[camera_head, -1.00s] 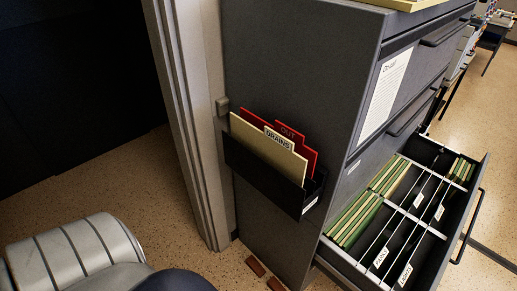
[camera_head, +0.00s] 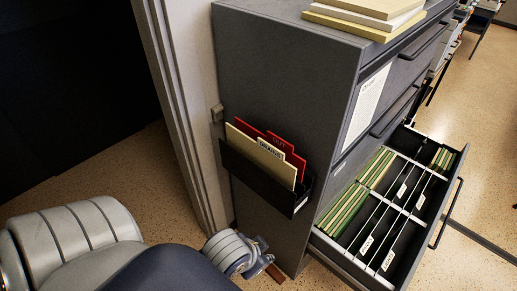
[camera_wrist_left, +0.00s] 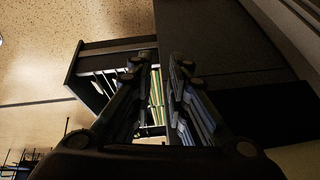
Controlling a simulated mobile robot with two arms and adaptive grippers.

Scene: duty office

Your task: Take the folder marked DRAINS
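The cream folder marked DRAINS (camera_head: 254,152) stands in a black wall pocket (camera_head: 257,180) on the side of a grey cabinet. A red folder with an OUT tab (camera_head: 285,142) stands right behind it. In the left wrist view my left gripper (camera_wrist_left: 160,58) has its two fingers apart, with nothing seen between them except the open drawer beyond. The DRAINS folder cannot be made out in the wrist view. My right gripper is not in view.
An open drawer (camera_head: 432,207) with green folders and labelled dividers juts out at the right; it also shows in the wrist view (camera_wrist_left: 84,72). Cream and white folders (camera_head: 365,14) lie on the cabinet (camera_head: 285,60). A door frame (camera_head: 178,110) stands left of it.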

